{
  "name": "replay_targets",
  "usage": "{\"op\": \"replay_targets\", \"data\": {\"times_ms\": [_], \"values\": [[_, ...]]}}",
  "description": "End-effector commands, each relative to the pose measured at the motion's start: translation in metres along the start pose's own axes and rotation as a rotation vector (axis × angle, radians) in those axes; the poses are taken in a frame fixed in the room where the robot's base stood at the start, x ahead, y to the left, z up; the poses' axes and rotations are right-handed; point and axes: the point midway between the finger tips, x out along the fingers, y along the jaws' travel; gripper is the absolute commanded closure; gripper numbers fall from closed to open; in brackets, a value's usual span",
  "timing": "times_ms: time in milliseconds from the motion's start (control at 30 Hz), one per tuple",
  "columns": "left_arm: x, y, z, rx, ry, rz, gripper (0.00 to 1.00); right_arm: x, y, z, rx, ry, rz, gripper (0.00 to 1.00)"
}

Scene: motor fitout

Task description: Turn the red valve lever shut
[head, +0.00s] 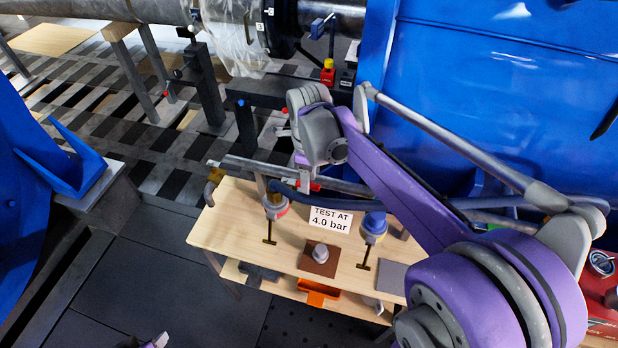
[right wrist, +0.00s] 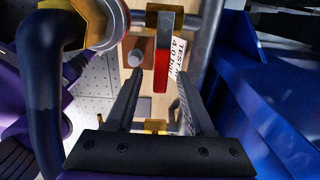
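The red valve lever (right wrist: 162,68) shows in the right wrist view, joined to a brass fitting on a grey pipe. In the head view only a small red part of it (head: 315,187) shows beneath my right gripper (head: 303,165). In the right wrist view my right gripper (right wrist: 159,76) is open, with its two dark fingers on either side of the lever's free end. A gap shows on both sides, and I see no contact. A small purple and grey part of my own body shows at the head view's bottom edge; my left gripper cannot be made out.
A wooden bench (head: 230,225) carries the pipework, a "TEST AT 4.0 bar" sign (head: 331,219), a blue-topped gauge (head: 374,224) and a brown block with a grey knob (head: 320,256). An orange tray (head: 318,292) sits below. A large blue housing (head: 480,70) stands behind my right arm.

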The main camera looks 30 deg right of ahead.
Motion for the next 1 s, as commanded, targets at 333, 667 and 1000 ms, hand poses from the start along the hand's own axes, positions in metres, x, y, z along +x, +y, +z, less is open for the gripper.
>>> {"op": "replay_targets", "data": {"times_ms": [333,667,1000], "values": [[0.0,0.0,0.0,0.0,0.0,0.0,0.5,-0.004,0.0,0.0,-0.001,0.0,-0.001,0.46],[-0.005,0.0,-0.005,0.0,0.004,0.0,0.5,-0.064,0.0,0.0,-0.001,0.0,-0.001,0.46],[-0.007,0.0,-0.007,0.0,0.006,0.0,0.5,-0.106,0.0,0.0,-0.001,0.0,0.0,0.46]]}}
